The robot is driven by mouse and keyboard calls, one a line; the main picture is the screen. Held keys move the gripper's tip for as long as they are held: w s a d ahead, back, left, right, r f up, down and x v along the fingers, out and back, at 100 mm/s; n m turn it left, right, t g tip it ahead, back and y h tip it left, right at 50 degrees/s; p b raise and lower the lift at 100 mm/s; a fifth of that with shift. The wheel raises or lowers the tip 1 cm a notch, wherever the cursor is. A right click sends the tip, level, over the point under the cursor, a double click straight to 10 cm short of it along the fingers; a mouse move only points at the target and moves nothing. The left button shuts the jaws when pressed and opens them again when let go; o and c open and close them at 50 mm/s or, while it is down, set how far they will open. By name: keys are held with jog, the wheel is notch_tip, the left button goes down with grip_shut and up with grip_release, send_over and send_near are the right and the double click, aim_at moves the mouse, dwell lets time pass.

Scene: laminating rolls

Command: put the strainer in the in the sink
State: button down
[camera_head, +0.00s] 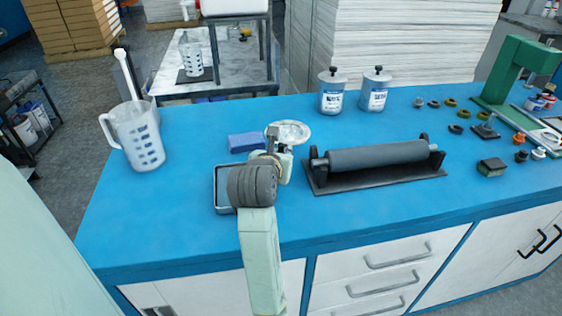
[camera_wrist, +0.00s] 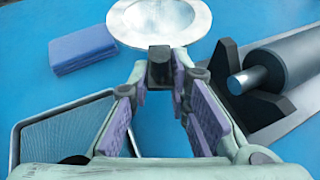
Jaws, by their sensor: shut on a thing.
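The strainer (camera_head: 288,130) is a round, shallow, pale metal bowl with a wide rim, just beyond my gripper (camera_head: 278,153). In the wrist view the strainer (camera_wrist: 158,14) is cut by the top edge, with a short dark handle pointing at me. My gripper (camera_wrist: 160,85) is shut on that dark handle, its purple-padded fingers on either side. I cannot tell whether the bowl touches the table. A shallow grey metal-rimmed basin (camera_head: 220,178) lies left of my gripper, partly hidden by my arm; it also shows in the wrist view (camera_wrist: 60,118). Nothing else is clearly a sink.
A blue block (camera_head: 248,142) sits left of the strainer. A dark roller on a stand (camera_head: 378,158) is close on the right. Two lidded cans (camera_head: 332,95) stand behind, and a measuring jug (camera_head: 135,135) at left. The blue tabletop is clear between jug and basin.

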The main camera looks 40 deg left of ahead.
jog(key=shift+f+p, duration=0.4)
jog(key=shift+f, duration=1.35)
jog(key=shift+f, duration=0.1)
jog(key=c, duration=1.5)
grip_release()
